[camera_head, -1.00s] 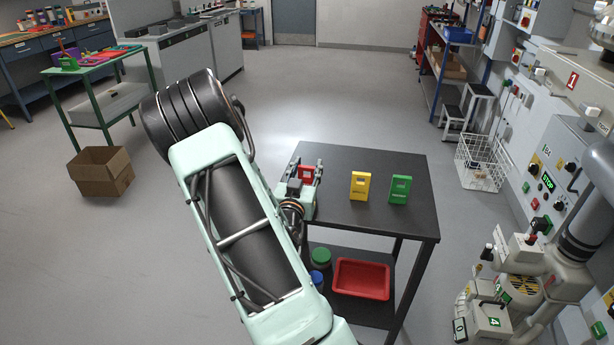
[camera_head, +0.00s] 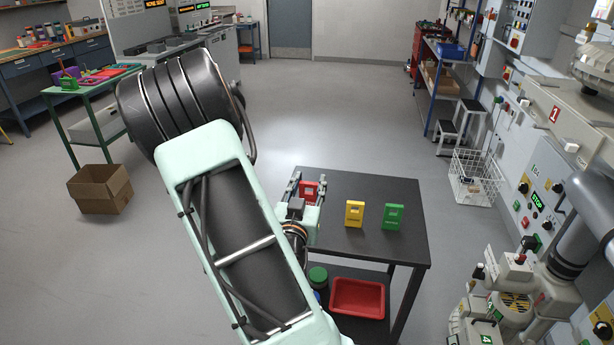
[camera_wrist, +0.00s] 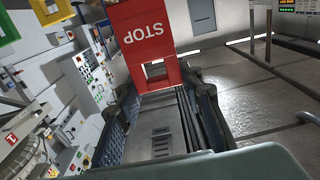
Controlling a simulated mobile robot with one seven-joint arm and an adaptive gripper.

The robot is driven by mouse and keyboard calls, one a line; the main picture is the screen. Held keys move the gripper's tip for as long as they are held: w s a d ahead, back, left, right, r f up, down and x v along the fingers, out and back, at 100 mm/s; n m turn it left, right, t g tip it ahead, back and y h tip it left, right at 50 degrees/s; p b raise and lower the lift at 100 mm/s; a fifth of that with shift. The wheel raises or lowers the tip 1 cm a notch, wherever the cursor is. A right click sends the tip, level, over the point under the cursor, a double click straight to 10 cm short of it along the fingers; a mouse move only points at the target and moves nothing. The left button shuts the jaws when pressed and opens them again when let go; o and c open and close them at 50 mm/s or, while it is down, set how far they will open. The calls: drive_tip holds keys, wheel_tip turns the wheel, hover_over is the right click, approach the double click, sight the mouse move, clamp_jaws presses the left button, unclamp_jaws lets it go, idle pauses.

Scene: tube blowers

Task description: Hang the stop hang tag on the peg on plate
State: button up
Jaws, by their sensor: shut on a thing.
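My gripper (camera_head: 304,188) is shut on the red stop hang tag (camera_head: 309,194), above the left part of the black table. In the wrist view the tag (camera_wrist: 151,38) hangs between the fingertips (camera_wrist: 163,82), its white STOP lettering upside down and a square opening near its lower end. A yellow tag (camera_head: 354,213) and a green tag (camera_head: 393,217) stand upright on the table, right of my gripper. I cannot make out a peg on a plate in either view.
The black table (camera_head: 372,190) has a lower shelf with a red bin (camera_head: 357,298). Control panels and machinery line the right wall. A wire basket (camera_head: 472,178) and a cardboard box (camera_head: 100,190) stand on the floor. The floor beyond the table is clear.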

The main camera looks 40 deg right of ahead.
sight(315, 190)
drive_tip(key=shift+s+a+r+p, duration=0.25)
drive_tip(key=shift+s+r+p, duration=0.3)
drive_tip(key=shift+p, duration=1.15)
drive_tip(key=shift+s+a+r+p, duration=0.25)
drive_tip(key=shift+s+r+p, duration=0.25)
drive_tip(key=shift+p, duration=1.2)
drive_tip(key=s+p, duration=0.1)
drive_tip(key=p, duration=0.1)
drive_tip(key=s+a+p, duration=0.1)
drive_tip(key=p, duration=0.1)
drive_tip(key=shift+s+a+r, duration=0.1)
drive_tip(key=shift+s+r, duration=0.15)
drive_tip(key=shift+r, duration=0.1)
drive_tip(key=shift+s+a+p, duration=0.25)
drive_tip(key=shift+s+p, duration=0.2)
drive_tip(key=shift+p, duration=0.45)
drive_tip(key=w+a+n+t+y, duration=0.3)
drive_tip(key=w+a+n+y, duration=0.2)
drive_tip(key=a, duration=0.8)
drive_tip(key=w+a+r+n+t+y, duration=0.1)
drive_tip(key=w+a+n+t+y, duration=0.2)
drive_tip(key=w+a+y, duration=0.5)
drive_tip(key=a+n, duration=0.1)
drive_tip(key=a, duration=0.4)
drive_tip(key=shift+a+r+n+y, duration=0.25)
drive_tip(key=shift+a+n+y, duration=0.05)
drive_tip(key=shift+a+n, duration=0.1)
drive_tip(key=shift+f, duration=0.1)
